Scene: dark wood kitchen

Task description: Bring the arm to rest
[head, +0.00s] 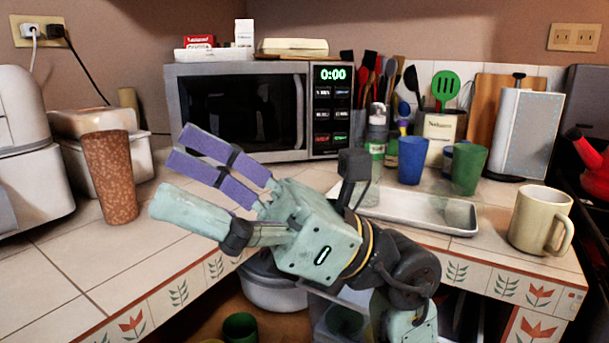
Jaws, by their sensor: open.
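My gripper (174,178) is in the middle left of the head view, held in front of the counter (75,262). It points to the left. Its purple fingers and its pale green finger are spread apart, and nothing shows between them. My arm comes up from the lower right, with the wrist bent near the counter's front edge. A speckled brown cup (109,178) stands upright on the counter to the left of the fingertips, apart from them in the picture.
A microwave (240,110) stands behind. A metal tray (420,209), a blue cup (412,160), a green cup (468,168) and a beige mug (540,220) are to the right. Below the counter are a white pot (272,290) and a green cup (240,327). The left front counter is clear.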

